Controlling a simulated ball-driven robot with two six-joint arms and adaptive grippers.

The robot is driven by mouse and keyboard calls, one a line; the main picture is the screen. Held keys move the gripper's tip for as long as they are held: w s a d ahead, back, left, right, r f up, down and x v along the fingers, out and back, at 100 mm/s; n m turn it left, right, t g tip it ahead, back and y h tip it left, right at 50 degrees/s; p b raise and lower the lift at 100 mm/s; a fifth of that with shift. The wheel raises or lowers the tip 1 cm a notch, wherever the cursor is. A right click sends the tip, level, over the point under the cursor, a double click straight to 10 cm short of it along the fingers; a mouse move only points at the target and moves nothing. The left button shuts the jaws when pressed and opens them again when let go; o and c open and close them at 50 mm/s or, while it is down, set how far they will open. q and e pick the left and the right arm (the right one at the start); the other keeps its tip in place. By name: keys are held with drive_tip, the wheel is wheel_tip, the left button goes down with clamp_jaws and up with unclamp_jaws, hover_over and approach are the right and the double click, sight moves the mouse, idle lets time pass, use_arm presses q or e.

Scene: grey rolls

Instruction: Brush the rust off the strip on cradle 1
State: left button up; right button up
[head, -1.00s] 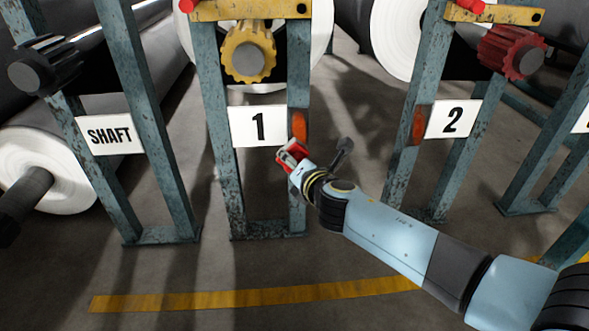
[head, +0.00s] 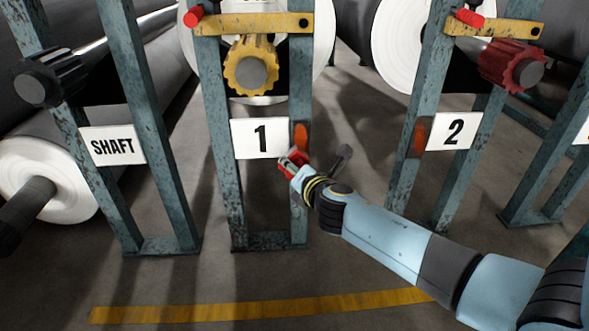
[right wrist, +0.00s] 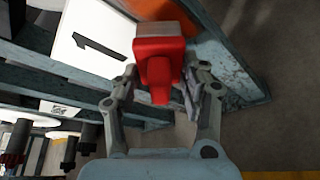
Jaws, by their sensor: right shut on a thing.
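Cradle 1 (head: 222,190) is a worn blue-green steel frame with a white "1" sign (head: 261,138). An orange rust strip (head: 301,136) lies on its right post, beside the sign. The orange also shows at the top of the right wrist view (right wrist: 192,18). My right gripper (head: 292,165) is just below the rust strip, shut on a red brush (right wrist: 158,62). The brush points toward the post; I cannot tell whether it touches. Its far end hides part of the orange. My left gripper is not in view.
Cradle 2 (head: 400,185), with its own orange strip (head: 422,137), stands to the right. The SHAFT stand (head: 165,150) is to the left. A yellow gear (head: 251,70) and a yellow latch bar (head: 262,24) sit above sign 1. A yellow floor line (head: 230,312) crosses clear floor in front.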

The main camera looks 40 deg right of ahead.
drive_tip(key=shift+w+d, duration=0.45)
drive_tip(key=shift+w, duration=0.3)
